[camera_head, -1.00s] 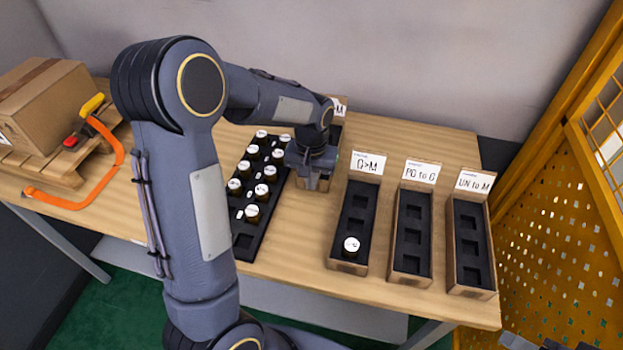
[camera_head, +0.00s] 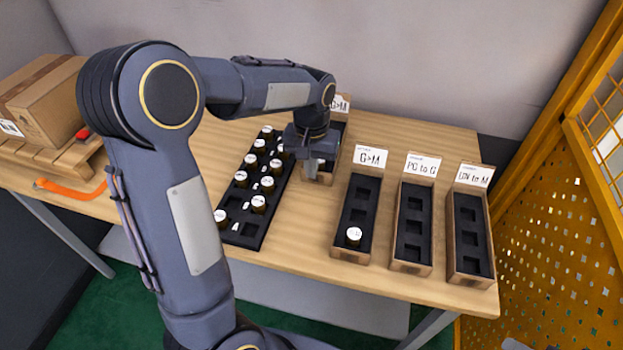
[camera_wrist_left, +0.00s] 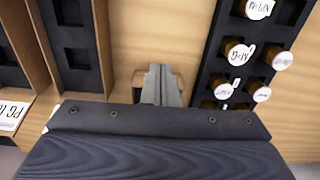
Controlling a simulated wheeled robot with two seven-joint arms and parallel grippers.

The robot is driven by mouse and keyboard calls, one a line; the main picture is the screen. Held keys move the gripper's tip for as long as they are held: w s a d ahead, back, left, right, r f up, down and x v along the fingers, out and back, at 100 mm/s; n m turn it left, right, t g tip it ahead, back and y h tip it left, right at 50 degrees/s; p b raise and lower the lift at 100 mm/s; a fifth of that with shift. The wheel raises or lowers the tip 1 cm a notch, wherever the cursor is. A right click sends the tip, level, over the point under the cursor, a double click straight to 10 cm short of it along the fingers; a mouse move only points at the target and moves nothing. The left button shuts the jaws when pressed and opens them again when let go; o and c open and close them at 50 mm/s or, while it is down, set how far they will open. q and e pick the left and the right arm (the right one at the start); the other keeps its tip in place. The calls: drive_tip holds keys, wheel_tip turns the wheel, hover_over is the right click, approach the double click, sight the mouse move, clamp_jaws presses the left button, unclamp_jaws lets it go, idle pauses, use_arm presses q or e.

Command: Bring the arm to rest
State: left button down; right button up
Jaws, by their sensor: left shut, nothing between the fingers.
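My left arm reaches in from the left in the head view, and its gripper (camera_head: 311,165) points down above the table. It hangs between the black tray of jars and the box labelled G>M. In the left wrist view the two fingers (camera_wrist_left: 158,86) are together with nothing between them. My right gripper is not in view.
A black tray (camera_head: 243,229) holds several white-capped jars. Another box (camera_head: 333,152) is partly behind my gripper. A cardboard carton (camera_head: 45,100) stands left.

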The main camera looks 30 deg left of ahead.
use_arm(q)
drive_tip(key=s+d+r+t+h, duration=0.1)
drive_tip(key=s+r, duration=0.3)
drive_tip(key=s, duration=0.2)
drive_tip(key=s+r+t+h, duration=0.2)
drive_tip(key=s+r, duration=0.2)
drive_tip(key=s, duration=0.3)
drive_tip(key=s+d+f+m+t, duration=0.1)
drive_tip(key=s+d+f+t, duration=0.1)
drive_tip(key=s, duration=0.7)
drive_tip(key=shift+d+f+t+h, duration=0.35)
drive_tip(key=shift+d+f, duration=0.2)
drive_tip(key=shift+d, duration=0.65)
